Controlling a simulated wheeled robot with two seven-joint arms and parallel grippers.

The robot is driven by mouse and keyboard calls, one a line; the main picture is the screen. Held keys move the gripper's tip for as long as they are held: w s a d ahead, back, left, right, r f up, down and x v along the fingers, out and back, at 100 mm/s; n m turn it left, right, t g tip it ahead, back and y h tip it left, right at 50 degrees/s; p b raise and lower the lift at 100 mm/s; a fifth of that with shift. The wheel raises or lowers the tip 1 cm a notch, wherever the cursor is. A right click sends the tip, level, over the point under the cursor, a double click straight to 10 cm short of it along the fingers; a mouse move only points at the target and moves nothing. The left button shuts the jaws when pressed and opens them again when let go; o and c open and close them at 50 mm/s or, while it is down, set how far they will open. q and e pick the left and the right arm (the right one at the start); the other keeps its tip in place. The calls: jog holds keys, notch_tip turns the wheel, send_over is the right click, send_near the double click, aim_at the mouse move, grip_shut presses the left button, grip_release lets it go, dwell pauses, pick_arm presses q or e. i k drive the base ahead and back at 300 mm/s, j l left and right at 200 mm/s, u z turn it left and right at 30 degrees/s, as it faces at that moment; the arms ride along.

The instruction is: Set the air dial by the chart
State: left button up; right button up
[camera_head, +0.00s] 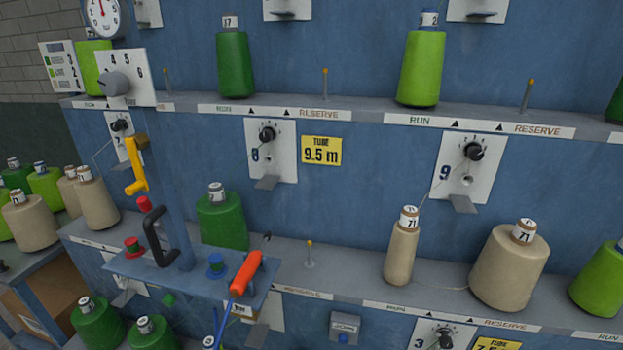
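The air dial is probably the grey knob (114,83) on a white plate (143,92) at the upper left. The numbers 4, 5 and 6 show around its upper right. I cannot tell for sure which number it points to. The chart (60,66) is a small white card just left of the dial, with coloured rows and a number beside each; the print is too small to read surely. A round white gauge (105,17) with a red needle sits above the dial. Neither of my grippers is in view.
A blue post with a shelf (133,266) stands in front, carrying a yellow hooked tool (136,170), a black handle (157,237) and an orange-handled tool (246,273). Blue racks with green and beige yarn cones (510,266) fill the right. Several cones stand at the lower left.

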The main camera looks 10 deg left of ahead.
aim_at(113, 84)
jog(key=u, duration=1.25)
